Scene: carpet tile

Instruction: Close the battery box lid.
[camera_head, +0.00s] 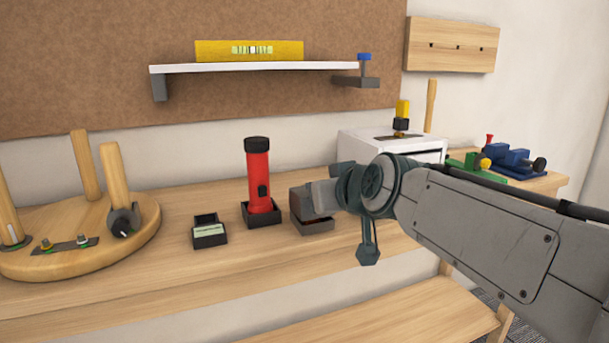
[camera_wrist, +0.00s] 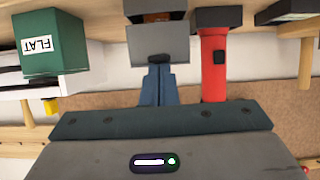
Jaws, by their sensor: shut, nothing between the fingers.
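The battery box (camera_head: 314,227) is a small dark tray on the bench, right of the red flashlight, with something orange-brown inside. Its grey lid (camera_wrist: 158,46) stands raised from the box, so the box is open. In the wrist view the box rim (camera_wrist: 135,6) shows at the top edge, cut off by the frame. My gripper (camera_wrist: 158,68) has its blue-grey fingers shut together and empty, with their tips at the lid's edge. I cannot tell whether they touch it. In the head view my wrist hides part of the box's right side.
The red flashlight (camera_head: 259,183) stands in a dark holder just left of the box. A small black box with a pale label (camera_head: 209,231) is further left, beside a round wooden stand (camera_head: 85,250). A white cabinet (camera_head: 365,146) stands behind my arm. The bench front is clear.

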